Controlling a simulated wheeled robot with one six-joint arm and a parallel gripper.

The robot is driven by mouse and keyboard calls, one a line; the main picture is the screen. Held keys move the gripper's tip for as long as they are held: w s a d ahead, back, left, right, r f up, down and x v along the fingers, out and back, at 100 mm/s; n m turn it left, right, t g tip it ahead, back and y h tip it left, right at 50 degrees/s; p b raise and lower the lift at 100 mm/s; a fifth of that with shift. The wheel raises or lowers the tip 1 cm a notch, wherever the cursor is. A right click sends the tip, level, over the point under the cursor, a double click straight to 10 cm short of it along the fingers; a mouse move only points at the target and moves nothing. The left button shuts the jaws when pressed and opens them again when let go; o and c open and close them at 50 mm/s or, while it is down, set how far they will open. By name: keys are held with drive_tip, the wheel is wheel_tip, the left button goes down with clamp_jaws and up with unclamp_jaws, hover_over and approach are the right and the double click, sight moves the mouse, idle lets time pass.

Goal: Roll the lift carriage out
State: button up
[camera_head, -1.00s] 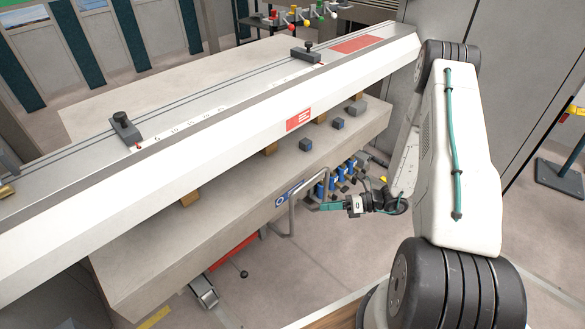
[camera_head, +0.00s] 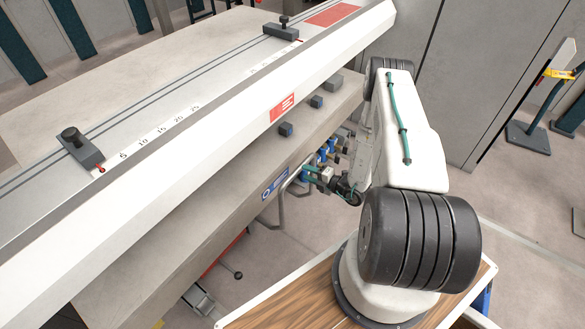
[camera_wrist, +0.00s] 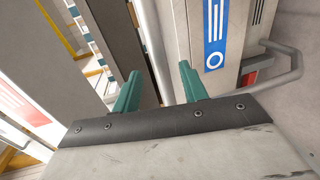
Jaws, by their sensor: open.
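The grey slab (camera_head: 225,185) under the long white beam carries a blue label (camera_head: 275,187) on its front edge. A bent grey tube handle (camera_head: 281,210) hangs by the label; I cannot tell for sure that it belongs to the lift carriage. My gripper (camera_head: 312,173) is open, just right of the handle. In the wrist view, its two teal fingers (camera_wrist: 160,92) stand apart, and a pale bar (camera_wrist: 155,45) runs up between or behind them. The blue label (camera_wrist: 215,35) and a bent tube (camera_wrist: 292,65) are on the right there. Contact cannot be told.
Small blue-grey blocks (camera_head: 286,129) sit on the slab. A red part (camera_head: 222,258) and a wheel-like foot (camera_head: 198,299) are low below. Open floor (camera_head: 500,195) lies to the right.

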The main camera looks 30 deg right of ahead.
drive_tip(key=x, duration=0.7)
